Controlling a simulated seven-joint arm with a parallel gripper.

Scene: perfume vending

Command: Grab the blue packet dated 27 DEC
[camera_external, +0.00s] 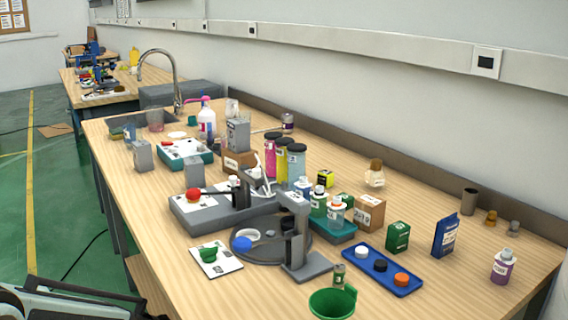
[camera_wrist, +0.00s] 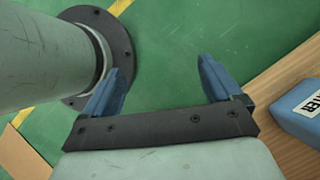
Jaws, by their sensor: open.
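A dark blue packet (camera_external: 445,235) with pale print stands upright on the right part of the bench in the external view. Its print is too small to read as a date. In the wrist view my gripper (camera_wrist: 158,68) has its two blue fingers spread wide, with nothing between them. Green floor lies below it. A blue block-like thing (camera_wrist: 302,108) with a white, dark-lettered label is cut off at the right edge of the wrist view; I cannot tell whether it is the packet. My gripper is not clearly visible in the external view.
A green box (camera_external: 397,237) stands left of the packet, and a purple bottle (camera_external: 502,267) stands to its right. A blue tray (camera_external: 376,272) with several caps and a green cup (camera_external: 332,303) are in front. The wooden bench edge (camera_wrist: 285,75) shows in the wrist view.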

